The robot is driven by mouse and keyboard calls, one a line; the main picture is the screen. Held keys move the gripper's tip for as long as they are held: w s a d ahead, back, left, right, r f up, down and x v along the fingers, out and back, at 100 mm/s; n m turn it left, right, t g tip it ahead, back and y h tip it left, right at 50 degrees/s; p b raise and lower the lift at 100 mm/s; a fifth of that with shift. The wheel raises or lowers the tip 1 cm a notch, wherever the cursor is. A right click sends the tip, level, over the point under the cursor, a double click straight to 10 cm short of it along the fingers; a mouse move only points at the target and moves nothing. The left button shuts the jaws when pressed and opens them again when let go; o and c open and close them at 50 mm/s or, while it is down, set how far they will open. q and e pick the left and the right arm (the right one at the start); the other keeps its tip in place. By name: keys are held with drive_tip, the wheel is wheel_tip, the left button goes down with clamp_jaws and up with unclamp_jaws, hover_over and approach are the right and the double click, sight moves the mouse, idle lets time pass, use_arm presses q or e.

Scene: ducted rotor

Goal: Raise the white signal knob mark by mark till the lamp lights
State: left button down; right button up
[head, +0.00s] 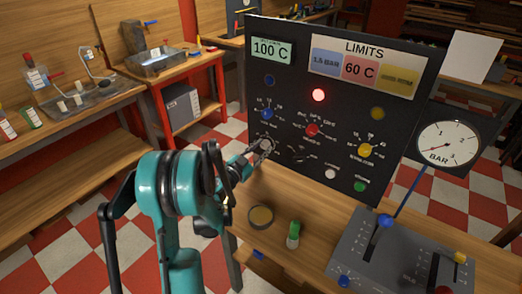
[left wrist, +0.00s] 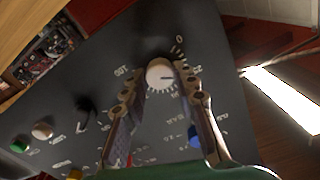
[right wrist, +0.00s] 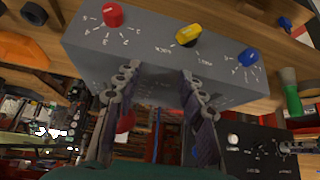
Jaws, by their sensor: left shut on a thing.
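The white signal knob (head: 266,144) sits at the lower left of the dark panel (head: 290,42). My left gripper (head: 262,147) is shut on it; in the left wrist view (left wrist: 157,80) the fingertips are on either side of the white knob (left wrist: 160,73). A dark pointer line on its face points right. On the panel the red lamp (head: 318,95) glows, while the blue lamp (head: 270,80) and yellow lamp (head: 377,113) look dark. My right gripper (right wrist: 157,76) is open and empty in front of a grey box; the head view does not clearly show it.
Blue (head: 267,113), red (head: 312,130) and yellow (head: 365,150) knobs sit near the white one. The grey lever box (head: 350,245) and round BAR gauge (head: 447,143) stand at right.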

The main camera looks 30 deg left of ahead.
use_arm(q)
drive_tip(key=c, duration=1.2)
unclamp_jaws()
drive_tip(key=s, duration=0.8)
drive_tip(key=s+a, duration=0.1)
drive_tip(key=s, duration=0.3)
